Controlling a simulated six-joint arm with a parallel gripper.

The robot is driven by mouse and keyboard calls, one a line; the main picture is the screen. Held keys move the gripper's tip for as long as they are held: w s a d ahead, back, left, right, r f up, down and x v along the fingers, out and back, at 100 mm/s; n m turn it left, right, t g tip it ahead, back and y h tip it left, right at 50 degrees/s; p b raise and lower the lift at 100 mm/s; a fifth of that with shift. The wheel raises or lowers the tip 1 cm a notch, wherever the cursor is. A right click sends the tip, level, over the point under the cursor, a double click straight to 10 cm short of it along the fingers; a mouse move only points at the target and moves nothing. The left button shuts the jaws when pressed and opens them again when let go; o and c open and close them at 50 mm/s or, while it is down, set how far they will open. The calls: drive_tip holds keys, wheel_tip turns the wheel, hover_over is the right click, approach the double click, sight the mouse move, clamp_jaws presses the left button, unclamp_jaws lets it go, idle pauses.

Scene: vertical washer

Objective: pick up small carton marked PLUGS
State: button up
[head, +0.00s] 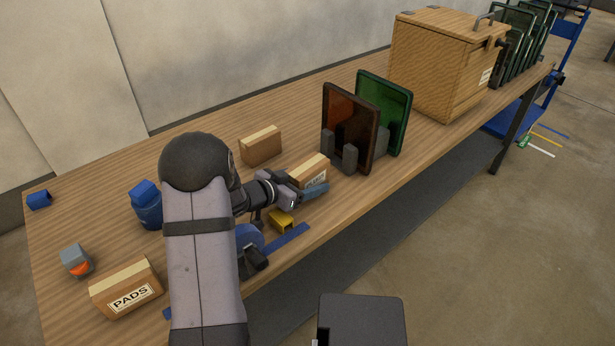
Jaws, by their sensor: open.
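A small tan carton (308,170) stands on the wooden table, left of the upright panels. A white label shows on its near side, partly covered and too small to read for certain. My gripper (306,188) is open right at this carton, its near finger in front of the carton's lower part. The other finger is hidden, and I cannot tell whether either touches. Another tan carton (261,146) stands farther back with no label in view. A larger-looking carton marked PADS (126,289) is at the near left.
An orange panel (348,125) and a green panel (385,108) stand in grey holders beyond the carton. A yellow block (281,221) and blue strip (287,236) lie near the front edge. A wooden crate (436,65) stands farther right.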

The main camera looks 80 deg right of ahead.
sight(307, 165)
drive_tip(key=c, duration=1.3)
drive_tip(key=shift+r, duration=0.15)
wheel_tip(307, 165, up, 10)
drive_tip(key=shift+f+p, duration=0.1)
drive_tip(key=shift+p, duration=0.55)
